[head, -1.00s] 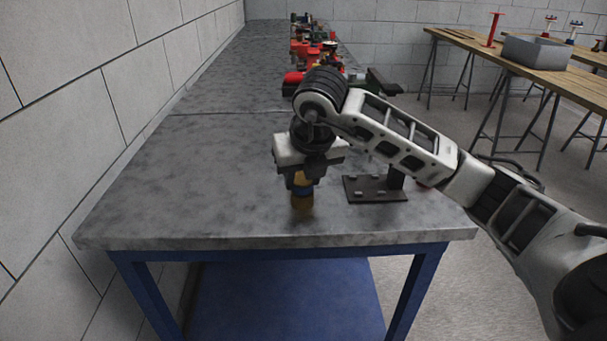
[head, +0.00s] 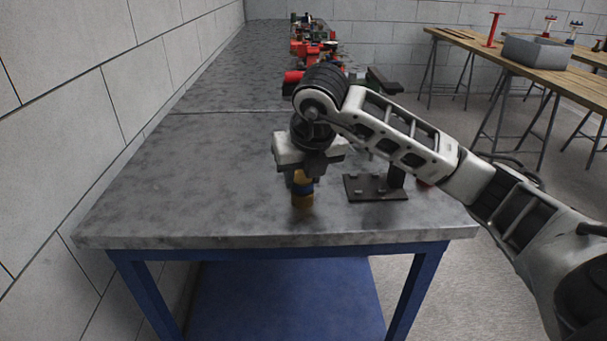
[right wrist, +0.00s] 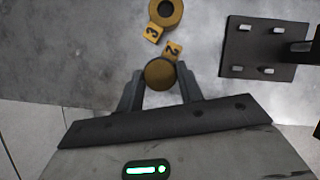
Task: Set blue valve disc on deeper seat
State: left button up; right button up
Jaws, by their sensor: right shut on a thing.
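My right gripper (head: 303,178) points down over the front of the grey bench and is shut on the blue valve disc. The disc shows as a blue band (head: 303,188) below the fingers, with brass colour above it. Just below is a brass seat (head: 303,201); I cannot tell whether they touch. In the right wrist view a round brass top (right wrist: 160,74) lies between the fingertips and hides the blue. A tag marked 2 (right wrist: 173,50) sits beside it. A brass ring seat (right wrist: 166,12) with a tag marked 3 (right wrist: 153,33) stands farther back, hidden in the head view. My left gripper is out of view.
A dark bracket plate with pegs (head: 372,194) stands right of the gripper. Red and dark parts (head: 310,45) crowd the bench's far end. The left of the bench (head: 170,190) is clear. A grey bin (head: 537,50) stands on a wooden table at right.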

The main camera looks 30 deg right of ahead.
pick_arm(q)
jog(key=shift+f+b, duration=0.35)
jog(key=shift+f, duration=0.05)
pick_arm(e)
jog(key=shift+f, duration=0.35)
dwell(0.7)
jog(key=o, duration=1.2)
jog(key=shift+r, duration=0.2)
pick_arm(q)
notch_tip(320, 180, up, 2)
jog(key=p, duration=0.3)
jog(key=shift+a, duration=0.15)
pick_arm(e)
jog(key=v, duration=1.5)
jog(key=shift+s+r, duration=0.25)
